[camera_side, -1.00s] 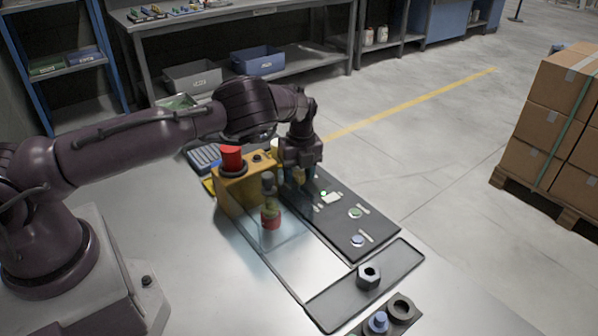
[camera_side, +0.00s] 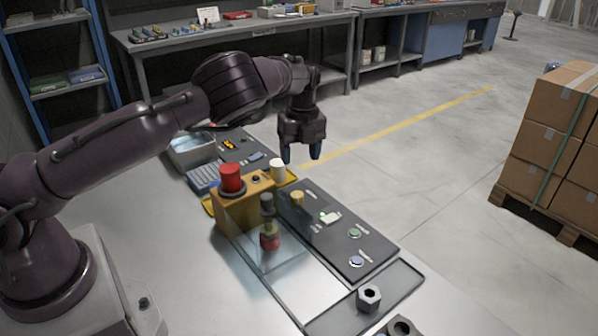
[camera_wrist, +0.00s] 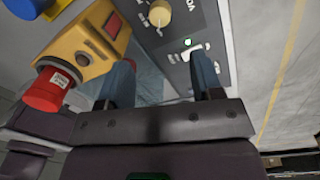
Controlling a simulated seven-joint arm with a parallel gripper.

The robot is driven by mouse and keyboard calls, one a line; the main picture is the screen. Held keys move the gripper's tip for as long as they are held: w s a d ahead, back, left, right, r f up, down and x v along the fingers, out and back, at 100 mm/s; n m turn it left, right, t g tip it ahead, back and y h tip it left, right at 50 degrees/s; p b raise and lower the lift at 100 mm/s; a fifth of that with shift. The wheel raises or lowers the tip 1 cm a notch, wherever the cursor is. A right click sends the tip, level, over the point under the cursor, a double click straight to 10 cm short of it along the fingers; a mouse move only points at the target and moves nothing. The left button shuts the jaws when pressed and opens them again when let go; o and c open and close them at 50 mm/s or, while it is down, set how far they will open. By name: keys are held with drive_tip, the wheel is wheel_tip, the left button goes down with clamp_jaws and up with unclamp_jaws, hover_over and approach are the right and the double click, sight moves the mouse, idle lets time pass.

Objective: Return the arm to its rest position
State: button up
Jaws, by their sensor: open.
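My gripper (camera_side: 301,153) is open and empty. It hangs in the air above the far part of the work table, with its fingers pointing down. In the wrist view its two fingers (camera_wrist: 163,85) stand apart with nothing between them. Below it is a dark control panel (camera_side: 338,236) with a yellow knob (camera_side: 297,198), a white switch (camera_side: 331,216) and a lit green lamp (camera_side: 322,215). The knob also shows in the wrist view (camera_wrist: 159,14). My gripper touches none of these.
A yellow box (camera_side: 240,207) with a red button (camera_side: 231,178) stands beside the panel. A tray (camera_side: 335,318) holds a hex nut (camera_side: 369,297). The air around my gripper is clear.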

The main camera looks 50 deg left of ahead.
drive_tip(key=shift+r, duration=0.8)
